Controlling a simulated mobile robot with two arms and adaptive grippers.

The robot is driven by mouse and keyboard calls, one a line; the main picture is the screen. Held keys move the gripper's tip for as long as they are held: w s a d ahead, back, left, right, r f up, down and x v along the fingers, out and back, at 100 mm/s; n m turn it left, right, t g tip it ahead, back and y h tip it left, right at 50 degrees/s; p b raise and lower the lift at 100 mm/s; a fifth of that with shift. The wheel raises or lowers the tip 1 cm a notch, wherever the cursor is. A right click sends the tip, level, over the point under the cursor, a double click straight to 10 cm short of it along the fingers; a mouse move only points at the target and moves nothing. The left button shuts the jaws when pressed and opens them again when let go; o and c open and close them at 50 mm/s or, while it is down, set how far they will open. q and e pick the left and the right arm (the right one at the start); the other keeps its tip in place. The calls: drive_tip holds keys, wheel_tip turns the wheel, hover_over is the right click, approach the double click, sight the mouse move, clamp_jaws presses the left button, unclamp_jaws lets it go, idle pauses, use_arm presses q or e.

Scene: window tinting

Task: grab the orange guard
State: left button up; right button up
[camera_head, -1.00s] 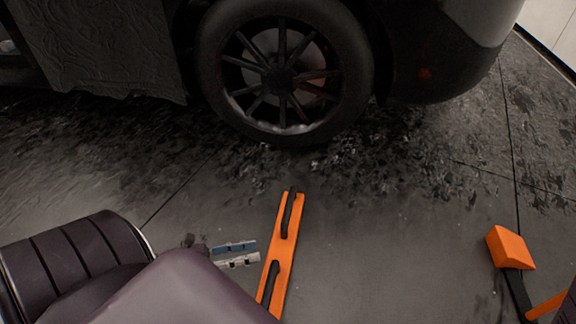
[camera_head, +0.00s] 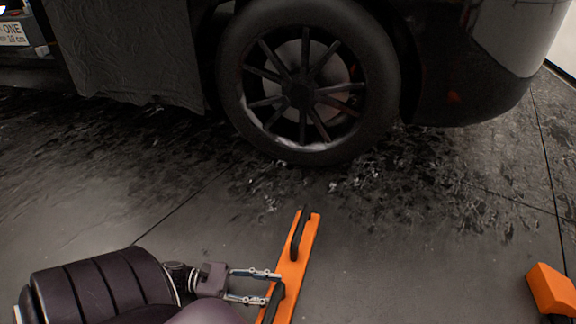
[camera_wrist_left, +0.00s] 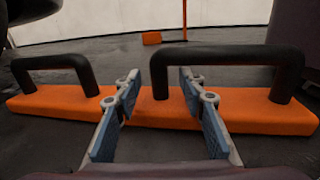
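The orange guard (camera_head: 296,262) is a long flat orange bar with two black handles, lying on the floor below the wheel. It also spans the left wrist view (camera_wrist_left: 45,103). My left gripper (camera_head: 274,287) is at the guard's nearer handle (camera_head: 272,302), coming from the left. In the left wrist view the fingers of my left gripper (camera_wrist_left: 158,88) are spread, with one upright post of that handle (camera_wrist_left: 158,75) showing in the gap between them. Whether the fingers touch the handle I cannot tell. My right gripper is out of view.
A dark car with a black wheel (camera_head: 303,95) stands just beyond the guard. An orange block (camera_head: 551,290) sits at the right edge; an orange block (camera_wrist_left: 151,38) also shows far off in the left wrist view. The floor between guard and block is clear.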

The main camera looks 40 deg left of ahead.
use_arm(q)
drive_tip(key=shift+b+x, duration=0.3)
drive_tip(key=shift+x, duration=1.25)
clamp_jaws()
drive_tip(key=shift+r, duration=0.1)
